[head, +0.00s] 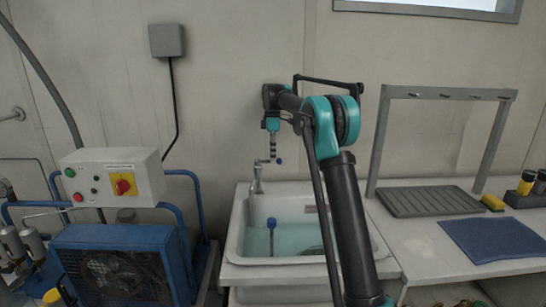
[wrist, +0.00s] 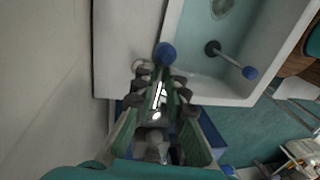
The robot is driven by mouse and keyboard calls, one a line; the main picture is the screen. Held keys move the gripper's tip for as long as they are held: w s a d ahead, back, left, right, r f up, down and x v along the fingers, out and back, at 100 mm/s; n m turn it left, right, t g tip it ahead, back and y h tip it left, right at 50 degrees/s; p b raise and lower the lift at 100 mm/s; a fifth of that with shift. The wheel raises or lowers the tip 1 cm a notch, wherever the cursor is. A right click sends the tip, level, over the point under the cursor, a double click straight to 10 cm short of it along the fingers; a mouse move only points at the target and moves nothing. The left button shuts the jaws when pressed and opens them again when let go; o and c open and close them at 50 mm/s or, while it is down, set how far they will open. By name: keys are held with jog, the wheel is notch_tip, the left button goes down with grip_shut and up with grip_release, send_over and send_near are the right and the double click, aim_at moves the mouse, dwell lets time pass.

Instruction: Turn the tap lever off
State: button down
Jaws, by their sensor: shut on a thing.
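The metal tap (head: 257,180) stands at the back left rim of the white sink. Its lever has a blue knob (head: 278,161), which also shows just beyond my fingertips in the wrist view (wrist: 165,52). My gripper (head: 272,152) points down over the tap. In the wrist view my gripper (wrist: 159,90) is shut on the shiny tap lever (wrist: 158,94), between its dark finger pads. The fingers hide most of the lever and the tap body.
The white sink (head: 235,245) holds water and a blue-topped upright rod (head: 271,225). A blue machine (head: 120,262) and a control box (head: 112,178) stand left. A drying rack (head: 385,150), grooved mat (head: 425,202) and blue cloth (head: 490,238) are right. The wall is close behind the tap.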

jog(key=c, duration=1.6)
grip_release()
jog(key=shift+o, duration=0.2)
notch_tip(320, 180, up, 7)
jog(key=w, duration=0.1)
jog(key=shift+w+r, duration=0.2)
jog(key=shift+w, duration=0.1)
